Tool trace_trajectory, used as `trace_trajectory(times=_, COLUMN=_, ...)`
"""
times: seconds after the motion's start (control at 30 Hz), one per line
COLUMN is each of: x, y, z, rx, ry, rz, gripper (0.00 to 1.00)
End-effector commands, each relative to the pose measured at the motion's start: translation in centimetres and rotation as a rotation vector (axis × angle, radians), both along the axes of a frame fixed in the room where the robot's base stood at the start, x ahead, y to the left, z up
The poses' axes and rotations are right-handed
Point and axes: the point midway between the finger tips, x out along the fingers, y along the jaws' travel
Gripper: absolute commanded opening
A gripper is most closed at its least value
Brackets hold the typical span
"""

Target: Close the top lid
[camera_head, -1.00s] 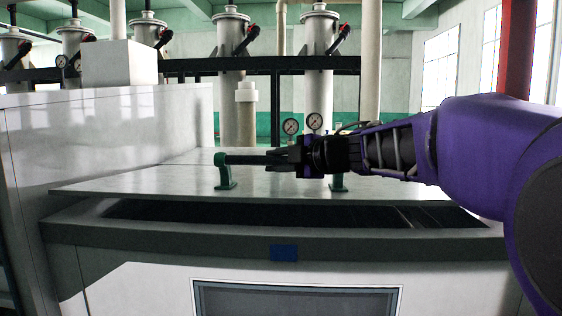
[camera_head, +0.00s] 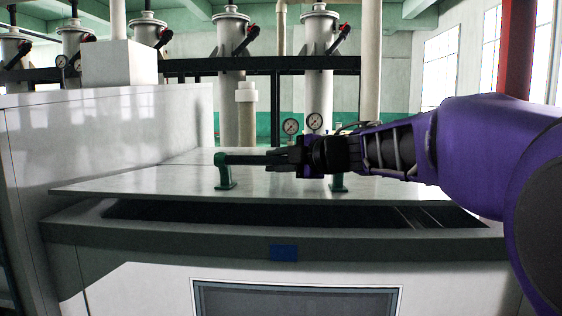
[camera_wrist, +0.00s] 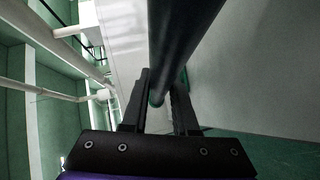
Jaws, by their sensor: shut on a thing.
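The top lid (camera_head: 150,183) is a grey metal panel over the machine's open top. Its front edge is raised a little above the rim (camera_head: 130,238), with a dark gap between them. A handle with a dark bar (camera_head: 243,160) and green posts stands on the lid. My gripper (camera_head: 277,160) is shut on the bar, reaching in from the right. In the wrist view the bar (camera_wrist: 178,50) runs between the two fingers (camera_wrist: 158,103). My gripper hides the right part of the bar.
A tall white cabinet (camera_head: 105,135) stands against the lid's left side. Two pressure gauges (camera_head: 303,123) and grey filter cylinders (camera_head: 232,60) stand behind. A blue plate (camera_head: 284,253) is on the front rim. The space above the lid's left part is clear.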

Motion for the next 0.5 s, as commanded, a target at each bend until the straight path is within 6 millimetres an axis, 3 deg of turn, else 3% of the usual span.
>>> trace_trajectory(times=0.23, x=-0.1, y=0.0, z=-0.4, rx=0.0, ry=0.0, rz=0.001, gripper=0.0)
trace_trajectory(times=0.5, x=-1.0, y=0.1, z=-5.5, rx=0.001, ry=0.003, rz=0.002, gripper=0.0)
